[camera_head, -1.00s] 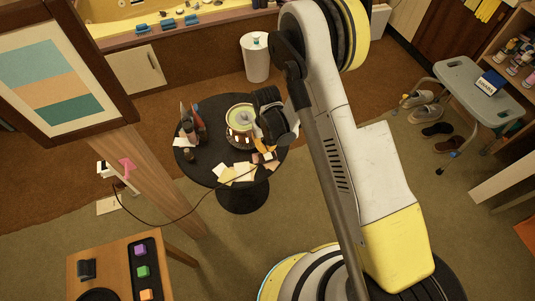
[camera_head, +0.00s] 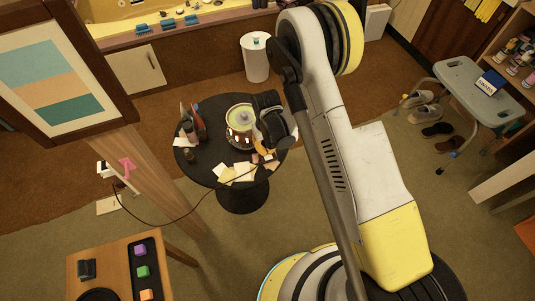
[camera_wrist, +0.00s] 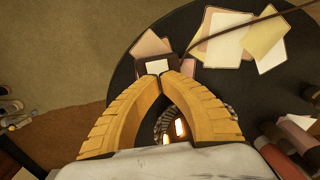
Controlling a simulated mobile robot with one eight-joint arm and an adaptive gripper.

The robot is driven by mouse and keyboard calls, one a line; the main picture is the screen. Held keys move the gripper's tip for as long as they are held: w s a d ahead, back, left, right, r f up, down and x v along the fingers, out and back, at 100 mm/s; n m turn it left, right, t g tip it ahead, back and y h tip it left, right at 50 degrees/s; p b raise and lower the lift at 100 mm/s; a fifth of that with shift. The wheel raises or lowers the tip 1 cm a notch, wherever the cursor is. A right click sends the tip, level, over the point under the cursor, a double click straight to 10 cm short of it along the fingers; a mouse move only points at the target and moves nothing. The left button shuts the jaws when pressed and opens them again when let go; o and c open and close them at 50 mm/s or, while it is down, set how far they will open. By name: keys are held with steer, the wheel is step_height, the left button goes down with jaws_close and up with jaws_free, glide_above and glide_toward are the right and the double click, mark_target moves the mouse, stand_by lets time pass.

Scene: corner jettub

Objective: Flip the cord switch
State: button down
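The cord switch (camera_wrist: 157,65) is a small dark brown box with a white rocker. It lies on the round black table (camera_wrist: 125,70), just beyond my fingertips in the wrist view. A thin brown cord (camera_wrist: 237,27) runs from it toward the upper right. My gripper (camera_wrist: 161,76) has two ribbed yellow fingers with their tips together and nothing seen between them. The tips overlap the near edge of the switch in the picture; I cannot tell whether they touch it. In the head view my gripper is over the table's right side, and the cord (camera_head: 153,224) loops off left.
A round lamp-like object (camera_head: 238,119) with glowing windows stands on the table near my gripper. Paper cards (camera_head: 236,173) lie beside the switch. Bottles and upright items (camera_head: 192,124) stand at the table's left. A wooden post (camera_head: 160,180) is left of the table.

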steer(key=shift+f, duration=0.25)
steer(key=shift+r+p, duration=1.65)
steer(key=shift+r, duration=1.9)
